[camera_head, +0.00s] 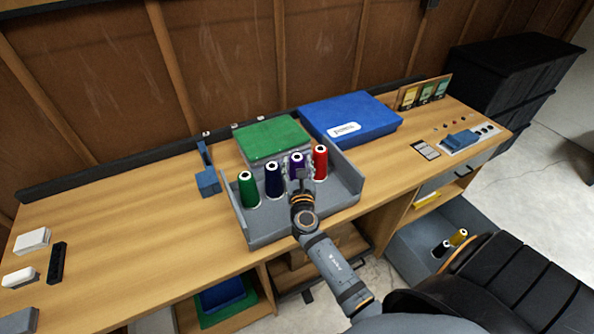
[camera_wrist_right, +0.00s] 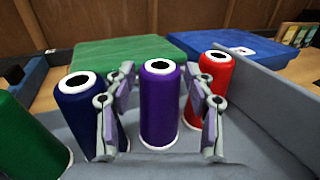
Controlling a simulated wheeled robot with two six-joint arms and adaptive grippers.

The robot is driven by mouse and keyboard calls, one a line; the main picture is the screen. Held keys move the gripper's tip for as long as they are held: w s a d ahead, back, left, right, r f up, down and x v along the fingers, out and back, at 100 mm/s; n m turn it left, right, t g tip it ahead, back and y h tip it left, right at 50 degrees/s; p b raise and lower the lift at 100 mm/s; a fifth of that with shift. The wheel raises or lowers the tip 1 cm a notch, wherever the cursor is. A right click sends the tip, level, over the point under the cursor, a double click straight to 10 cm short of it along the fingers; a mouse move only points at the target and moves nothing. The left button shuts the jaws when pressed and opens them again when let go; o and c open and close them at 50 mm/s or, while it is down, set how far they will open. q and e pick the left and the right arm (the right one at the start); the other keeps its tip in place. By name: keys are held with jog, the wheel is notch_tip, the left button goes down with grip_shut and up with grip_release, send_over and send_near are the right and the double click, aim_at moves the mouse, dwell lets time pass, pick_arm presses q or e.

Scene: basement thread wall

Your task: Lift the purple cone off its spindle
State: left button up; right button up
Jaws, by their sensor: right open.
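The purple cone (camera_wrist_right: 160,108) stands upright in the grey tray (camera_head: 345,204), between a navy cone (camera_head: 274,181) and a red cone (camera_head: 320,163). In the head view the purple cone (camera_head: 296,160) is partly hidden by my right gripper (camera_head: 299,178). In the right wrist view my right gripper (camera_wrist_right: 160,125) is open, with one finger on each side of the purple cone. A gap shows between each finger and the cone. The spindle inside the cone is not visible. My left gripper is not in view.
A green cone (camera_head: 249,190) stands at the tray's left. Behind the cones are a green-topped box (camera_head: 272,138) and a blue box (camera_head: 350,117). The navy and red cones stand close outside my fingers. The bench's left middle (camera_head: 130,240) is clear.

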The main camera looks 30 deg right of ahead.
jog(key=x, duration=0.2)
jog(key=shift+w+d, duration=0.15)
jog(key=shift+w, duration=0.1)
jog(key=shift+w+f, duration=0.1)
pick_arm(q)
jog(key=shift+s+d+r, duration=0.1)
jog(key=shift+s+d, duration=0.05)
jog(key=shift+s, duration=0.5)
pick_arm(e)
jog(key=c, duration=0.3)
grip_shut()
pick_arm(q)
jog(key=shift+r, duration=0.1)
